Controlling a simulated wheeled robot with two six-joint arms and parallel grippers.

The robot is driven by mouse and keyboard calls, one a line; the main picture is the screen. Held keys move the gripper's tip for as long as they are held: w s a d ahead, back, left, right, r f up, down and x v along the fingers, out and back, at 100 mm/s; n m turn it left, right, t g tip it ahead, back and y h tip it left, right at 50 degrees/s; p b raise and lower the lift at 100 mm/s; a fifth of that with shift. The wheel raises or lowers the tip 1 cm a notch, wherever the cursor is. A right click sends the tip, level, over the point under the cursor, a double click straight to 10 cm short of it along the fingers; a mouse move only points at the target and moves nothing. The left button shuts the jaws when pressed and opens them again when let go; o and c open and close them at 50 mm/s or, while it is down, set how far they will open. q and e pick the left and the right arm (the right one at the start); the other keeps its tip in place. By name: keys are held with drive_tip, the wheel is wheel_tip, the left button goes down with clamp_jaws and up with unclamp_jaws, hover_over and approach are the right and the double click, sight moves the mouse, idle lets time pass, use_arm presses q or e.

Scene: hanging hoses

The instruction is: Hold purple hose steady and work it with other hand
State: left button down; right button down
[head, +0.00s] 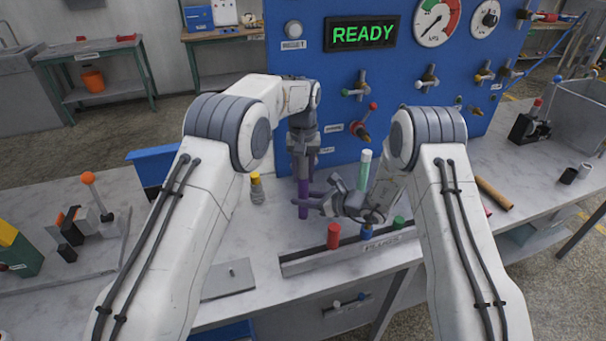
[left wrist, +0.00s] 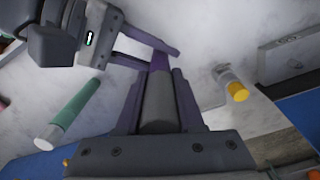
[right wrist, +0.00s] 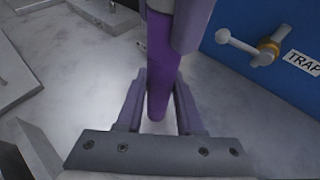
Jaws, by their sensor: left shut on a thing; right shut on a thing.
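The purple hose (head: 303,198) hangs roughly upright in front of the blue panel. My left gripper (head: 303,170) points down and is shut on its upper part. My right gripper (head: 312,203) comes in from the right and is shut on the hose lower down. In the left wrist view my right gripper (left wrist: 160,48) crosses just beyond my left fingers, and a little of the purple hose (left wrist: 159,62) shows. In the right wrist view the purple hose (right wrist: 160,60) runs between my right fingers, with my left fingers (right wrist: 188,22) above.
A rack (head: 330,259) with red, blue and green plugs lies in front. The panel's valves (head: 363,133) stick out behind.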

sight(303, 164)
use_arm(q)
drive_tip(key=shift+r, duration=0.8)
use_arm(e)
drive_tip(key=shift+s+f, duration=0.15)
drive_tip(key=shift+f, duration=0.15)
use_arm(q)
drive_tip(key=shift+w+r, duration=0.1)
drive_tip(key=shift+r, duration=2.3)
use_arm(e)
drive_tip(key=shift+r, duration=0.25)
use_arm(q)
drive_tip(key=shift+r, duration=1.5)
use_arm(e)
drive_tip(key=shift+c, duration=2.3)
unclamp_jaws()
